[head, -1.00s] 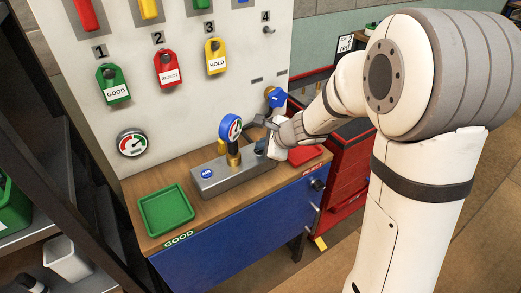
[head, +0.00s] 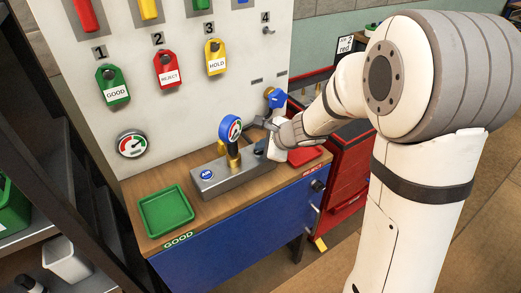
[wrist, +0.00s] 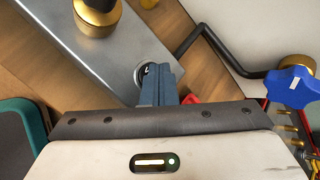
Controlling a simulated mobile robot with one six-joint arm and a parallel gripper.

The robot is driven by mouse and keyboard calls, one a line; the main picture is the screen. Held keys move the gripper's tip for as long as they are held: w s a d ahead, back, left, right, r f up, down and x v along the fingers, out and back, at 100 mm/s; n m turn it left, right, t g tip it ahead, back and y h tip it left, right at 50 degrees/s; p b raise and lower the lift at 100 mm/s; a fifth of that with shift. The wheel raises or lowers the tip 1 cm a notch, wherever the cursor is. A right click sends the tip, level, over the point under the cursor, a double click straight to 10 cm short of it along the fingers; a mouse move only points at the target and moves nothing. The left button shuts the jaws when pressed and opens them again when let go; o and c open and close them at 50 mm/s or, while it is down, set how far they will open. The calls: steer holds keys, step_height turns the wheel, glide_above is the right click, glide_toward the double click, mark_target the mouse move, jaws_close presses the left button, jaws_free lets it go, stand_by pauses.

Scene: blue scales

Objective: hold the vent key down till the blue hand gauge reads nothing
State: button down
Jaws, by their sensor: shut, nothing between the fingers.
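The blue-rimmed hand gauge (head: 231,128) stands upright on a brass stem on a grey metal block (head: 208,184). Its needle is too small to read. My gripper (head: 260,147) is at the right end of the block. In the wrist view my gripper's blue-grey fingers (wrist: 158,84) are shut together with nothing between them. Their tips are at a small round key with a silver rim (wrist: 142,72) on the block, which they partly cover. I cannot tell how far the key is pressed. The brass stem (wrist: 97,14) shows at the top of the wrist view.
A green tray (head: 166,212) and a red tray (head: 304,156) flank the block on the wooden bench. A black bent pipe (wrist: 215,45) and a blue knob (wrist: 291,88) are close on the right. Another gauge (head: 132,144) is on the white board.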

steer(key=shift+r, duration=0.1)
stand_by(0.7)
steer(key=shift+r+p, duration=0.6)
steer(key=shift+r, duration=0.1)
steer(key=shift+r, duration=0.1)
step_height(320, 180, up, 5)
steer(key=p, duration=0.4)
